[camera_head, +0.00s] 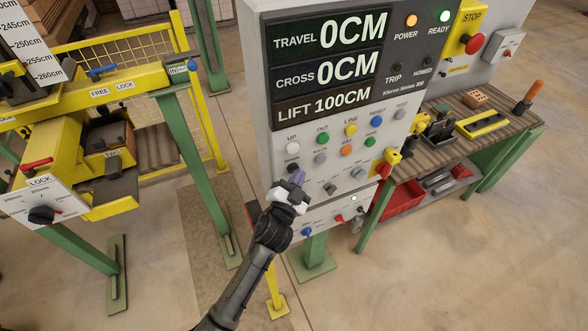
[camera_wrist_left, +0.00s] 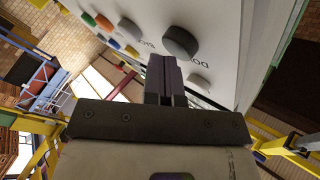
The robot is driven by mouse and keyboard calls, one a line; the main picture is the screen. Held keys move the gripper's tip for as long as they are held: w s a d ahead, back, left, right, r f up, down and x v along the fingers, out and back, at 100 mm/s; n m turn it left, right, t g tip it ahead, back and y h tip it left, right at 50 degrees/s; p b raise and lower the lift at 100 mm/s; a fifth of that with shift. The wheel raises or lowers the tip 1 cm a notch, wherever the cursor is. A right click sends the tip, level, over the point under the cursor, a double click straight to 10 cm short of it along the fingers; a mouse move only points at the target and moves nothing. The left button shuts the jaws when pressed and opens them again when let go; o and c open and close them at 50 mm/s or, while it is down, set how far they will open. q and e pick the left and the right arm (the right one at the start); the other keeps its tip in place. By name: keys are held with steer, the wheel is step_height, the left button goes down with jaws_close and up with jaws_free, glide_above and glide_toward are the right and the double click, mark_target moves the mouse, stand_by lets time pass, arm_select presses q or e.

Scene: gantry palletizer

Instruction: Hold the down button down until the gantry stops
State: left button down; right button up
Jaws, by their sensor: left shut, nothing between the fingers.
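The control panel (camera_head: 335,100) stands in the middle of the head view. Its down button is a dark round button (camera_head: 292,167) below the white up button (camera_head: 292,148). In the wrist view a dark round button (camera_wrist_left: 180,42) has a partly visible label beginning "DO". My left gripper (camera_head: 298,177) is shut and empty, just in front of the panel's lower left part. Its closed fingers (camera_wrist_left: 163,72) point toward the panel near the dark button. I cannot tell whether the tips touch it. My right gripper is not in view.
The displays read travel 0CM, cross 0CM and lift 100CM (camera_head: 322,106). The power and ready lamps (camera_head: 444,15) are lit. A red stop button (camera_head: 475,43) is at the upper right. A workbench (camera_head: 470,135) stands right, a yellow-green gantry frame (camera_head: 180,130) left.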

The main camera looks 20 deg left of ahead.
arm_select(q)
steer(key=shift+s+d, duration=0.4)
steer(key=shift+d, duration=0.05)
steer(key=s+d, duration=0.3)
steer(key=shift+s+d, duration=0.15)
steer(key=shift+d, duration=0.25)
stand_by(1.1)
steer(key=shift+r, duration=0.15)
